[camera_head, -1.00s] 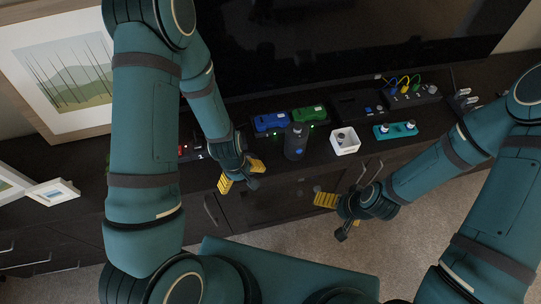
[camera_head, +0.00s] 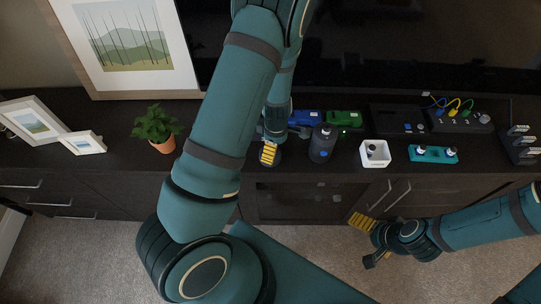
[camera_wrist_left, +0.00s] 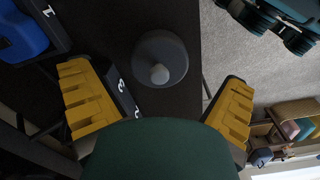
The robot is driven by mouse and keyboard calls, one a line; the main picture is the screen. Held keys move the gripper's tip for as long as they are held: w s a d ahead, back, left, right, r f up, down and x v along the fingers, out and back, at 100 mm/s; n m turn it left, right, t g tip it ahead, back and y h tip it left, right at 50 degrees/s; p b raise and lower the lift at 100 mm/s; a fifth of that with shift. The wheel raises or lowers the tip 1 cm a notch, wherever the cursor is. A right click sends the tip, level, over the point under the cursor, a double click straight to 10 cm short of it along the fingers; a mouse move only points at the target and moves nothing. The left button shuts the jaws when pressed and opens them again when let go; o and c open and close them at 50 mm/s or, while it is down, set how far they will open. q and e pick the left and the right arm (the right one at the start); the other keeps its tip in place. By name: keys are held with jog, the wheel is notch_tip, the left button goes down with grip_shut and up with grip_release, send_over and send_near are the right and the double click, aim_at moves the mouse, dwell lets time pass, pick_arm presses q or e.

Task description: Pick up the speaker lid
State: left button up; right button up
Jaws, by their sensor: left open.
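The speaker (camera_head: 322,146) is a dark grey upright cylinder with a blue dot, standing near the console's front edge. Its lid (camera_head: 325,129), with a small knob, sits on top. In the left wrist view the lid (camera_wrist_left: 174,45) is a dark disc with a grey knob. My left gripper (camera_wrist_left: 155,88) is open and empty, its yellow-padded fingers apart on either side of the lid in that view. In the head view it (camera_head: 280,146) is just left of the speaker, partly hidden by my arm. My right gripper (camera_head: 368,240) is open and empty in front of the console.
Blue (camera_head: 305,118) and green (camera_head: 344,118) devices lie behind the speaker. A white box (camera_head: 375,160), a teal holder (camera_head: 433,158) and a black power strip (camera_head: 461,121) are to the right. A potted plant (camera_head: 162,146) and picture frames stand left. The TV is behind.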

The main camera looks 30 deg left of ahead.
aim_at(277, 159)
pick_arm(q)
jog(key=f, duration=0.1)
jog(key=f+b, duration=0.1)
jog(key=f, duration=0.3)
jog(key=shift+s+a+b, duration=0.2)
jog(key=shift+a+b, duration=0.1)
jog(key=shift+f, duration=0.4)
jog(key=c, duration=0.8)
